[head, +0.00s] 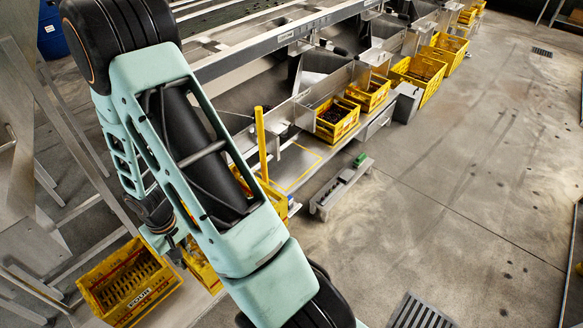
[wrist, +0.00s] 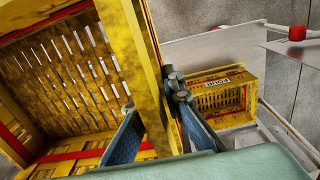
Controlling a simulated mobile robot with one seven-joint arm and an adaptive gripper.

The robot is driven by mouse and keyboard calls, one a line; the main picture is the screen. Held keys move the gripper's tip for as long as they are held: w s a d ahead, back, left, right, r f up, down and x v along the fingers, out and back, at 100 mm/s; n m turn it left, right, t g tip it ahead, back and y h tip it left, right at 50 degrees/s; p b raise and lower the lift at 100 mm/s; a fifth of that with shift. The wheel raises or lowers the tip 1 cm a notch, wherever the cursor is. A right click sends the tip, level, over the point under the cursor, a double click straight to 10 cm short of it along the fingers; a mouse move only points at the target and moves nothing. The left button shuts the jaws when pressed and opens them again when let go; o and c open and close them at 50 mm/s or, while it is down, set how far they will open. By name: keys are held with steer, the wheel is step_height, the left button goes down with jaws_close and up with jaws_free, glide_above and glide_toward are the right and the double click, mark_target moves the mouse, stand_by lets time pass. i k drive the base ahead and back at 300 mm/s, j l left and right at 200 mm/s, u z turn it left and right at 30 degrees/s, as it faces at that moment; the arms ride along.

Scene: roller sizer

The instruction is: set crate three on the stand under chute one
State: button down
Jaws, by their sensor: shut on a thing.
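In the wrist view my gripper (wrist: 154,100) is shut on the upright wall of a yellow crate (wrist: 85,70), one blue-padded finger on each side. This crate fills the left of the view and has a slatted floor with nothing on it; no number shows. In the head view my arm hides most of the grip, and a yellow crate (head: 204,268) shows partly behind it. The stand (head: 300,160) is a grey ledge with a bare yellow outline, below the nearest chute (head: 283,108). I cannot read chute numbers.
A yellow crate marked FOUR (head: 130,283) is at lower left; it also shows in the wrist view (wrist: 222,98). A yellow post (head: 261,145) stands at the ledge's left. Filled crates (head: 337,120) line the chutes. A low grey step (head: 340,187) lies in front.

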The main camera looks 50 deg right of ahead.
mark_target(289, 164)
steer(key=k+l+z, duration=0.1)
steer(key=k+z, duration=0.15)
steer(key=k, duration=0.3)
steer(key=z, duration=2.15)
steer(key=i+z, duration=0.15)
steer(key=z, duration=0.2)
steer(key=i+j+z, duration=0.1)
steer(key=z, duration=0.25)
steer(key=i+j, duration=0.2)
steer(key=i, duration=0.2)
steer(key=i+j, duration=0.2)
steer(key=i, duration=0.2)
steer(key=i+j, duration=0.2)
steer(key=i, duration=0.2)
steer(key=i+j, duration=0.2)
steer(key=i, duration=0.2)
steer(key=i+u, duration=0.2)
steer(key=i, duration=0.15)
steer(key=i+l+u, duration=0.15)
steer(key=i, duration=0.25)
steer(key=u, duration=1.1)
